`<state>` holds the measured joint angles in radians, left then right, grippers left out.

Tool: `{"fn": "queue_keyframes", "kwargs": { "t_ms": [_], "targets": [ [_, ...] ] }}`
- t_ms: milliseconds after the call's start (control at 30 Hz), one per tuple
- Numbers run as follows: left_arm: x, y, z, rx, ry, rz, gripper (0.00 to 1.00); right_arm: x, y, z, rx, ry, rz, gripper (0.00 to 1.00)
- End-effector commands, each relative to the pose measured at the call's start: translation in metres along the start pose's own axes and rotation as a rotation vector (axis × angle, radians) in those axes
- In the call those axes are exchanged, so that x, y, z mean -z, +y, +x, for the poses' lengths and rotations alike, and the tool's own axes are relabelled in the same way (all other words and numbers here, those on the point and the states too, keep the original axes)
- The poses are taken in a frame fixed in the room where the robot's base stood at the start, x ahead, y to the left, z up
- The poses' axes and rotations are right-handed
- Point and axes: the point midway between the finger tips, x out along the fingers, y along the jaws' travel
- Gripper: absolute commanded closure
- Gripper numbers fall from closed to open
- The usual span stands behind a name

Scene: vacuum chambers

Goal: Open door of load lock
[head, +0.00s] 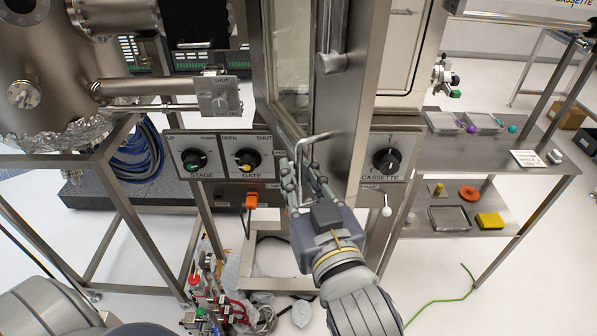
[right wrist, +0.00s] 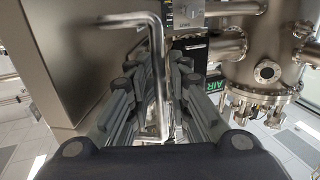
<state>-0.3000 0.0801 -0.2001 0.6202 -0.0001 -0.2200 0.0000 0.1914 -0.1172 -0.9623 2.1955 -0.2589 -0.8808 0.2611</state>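The load lock door (head: 352,110) is a tall steel-framed panel with a window (head: 291,45), seen at a steep angle. Its lower end stands out in front of the control panels, so it looks at least partly open; how far I cannot tell. A bent steel bar handle (head: 312,138) is on its face; it also shows in the right wrist view (right wrist: 157,65). My right gripper (head: 305,172) is at the handle, with the bar between its fingers. In the right wrist view gaps show on both sides of the bar. My left gripper is out of view.
Knob panels for stage (head: 195,158), gate (head: 246,155) and cassette (head: 391,158) flank the door's lower end. A steel side table (head: 540,180) with small trays stands at right. A metal chamber (head: 50,85) stands at left. Cables and valves (head: 212,305) lie low in front.

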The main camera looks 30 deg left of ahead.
Motion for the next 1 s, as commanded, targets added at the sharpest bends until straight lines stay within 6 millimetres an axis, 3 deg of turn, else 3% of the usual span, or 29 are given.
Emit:
{"fn": "queue_keyframes", "kwargs": {
  "t_ms": [567, 1000],
  "targets": [
    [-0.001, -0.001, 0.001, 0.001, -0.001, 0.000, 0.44, 0.006, 0.005, 0.000, -0.002, 0.015, 0.000, 0.71],
    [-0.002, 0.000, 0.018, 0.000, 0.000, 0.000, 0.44, 0.005, 0.065, 0.003, 0.035, 0.016, -0.007, 0.71]
  ]
}}
